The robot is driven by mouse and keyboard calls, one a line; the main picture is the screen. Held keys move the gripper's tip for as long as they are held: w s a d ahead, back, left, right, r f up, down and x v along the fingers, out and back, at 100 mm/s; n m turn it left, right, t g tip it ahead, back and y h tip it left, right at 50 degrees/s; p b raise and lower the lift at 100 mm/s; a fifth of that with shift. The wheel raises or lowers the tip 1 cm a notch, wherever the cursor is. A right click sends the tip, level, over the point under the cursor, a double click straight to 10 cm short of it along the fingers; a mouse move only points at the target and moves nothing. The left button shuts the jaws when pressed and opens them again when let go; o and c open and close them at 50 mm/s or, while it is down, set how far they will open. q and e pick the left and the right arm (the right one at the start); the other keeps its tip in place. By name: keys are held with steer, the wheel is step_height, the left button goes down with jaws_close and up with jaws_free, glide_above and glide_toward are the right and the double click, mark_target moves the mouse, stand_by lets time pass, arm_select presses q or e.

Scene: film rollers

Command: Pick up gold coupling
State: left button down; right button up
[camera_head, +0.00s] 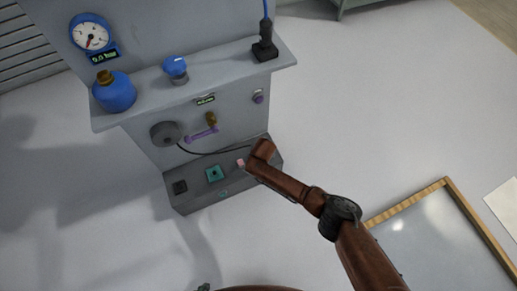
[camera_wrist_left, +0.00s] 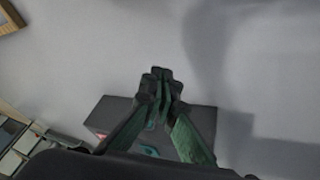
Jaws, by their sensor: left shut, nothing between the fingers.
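Two gold-brown parts show in the head view, and I cannot tell which is the gold coupling. A gold fitting (camera_head: 211,119) is on the front panel of the grey station, by the end of a purple bar. A gold cap (camera_head: 105,77) sits on top of a blue bottle. My left gripper (camera_head: 203,287) shows only as a small dark tip at the bottom edge, well apart from both. In the left wrist view its green fingers with dark tips (camera_wrist_left: 161,84) are together and empty. My right gripper's fingers are not visible.
The grey station's shelf holds the blue bottle (camera_head: 116,94), a blue knob (camera_head: 175,67) and a dark tool (camera_head: 264,45). A purple bar (camera_head: 199,135) and a dark round part (camera_head: 166,134) are below. A brown arm of mine crosses from bottom right. A wooden-edged panel (camera_head: 440,184) lies right.

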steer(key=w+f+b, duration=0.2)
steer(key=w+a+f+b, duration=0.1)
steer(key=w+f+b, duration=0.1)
steer(key=b, duration=0.1)
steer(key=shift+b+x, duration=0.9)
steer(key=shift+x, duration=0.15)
arm_select(q)
step_height(320, 180, down, 7)
steer(key=a+t, duration=0.1)
steer(key=t, duration=0.3)
steer(key=shift+w+m, duration=0.3)
steer(key=shift+w, duration=0.1)
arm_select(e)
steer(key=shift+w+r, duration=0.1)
arm_select(q)
steer(key=shift+a, duration=0.1)
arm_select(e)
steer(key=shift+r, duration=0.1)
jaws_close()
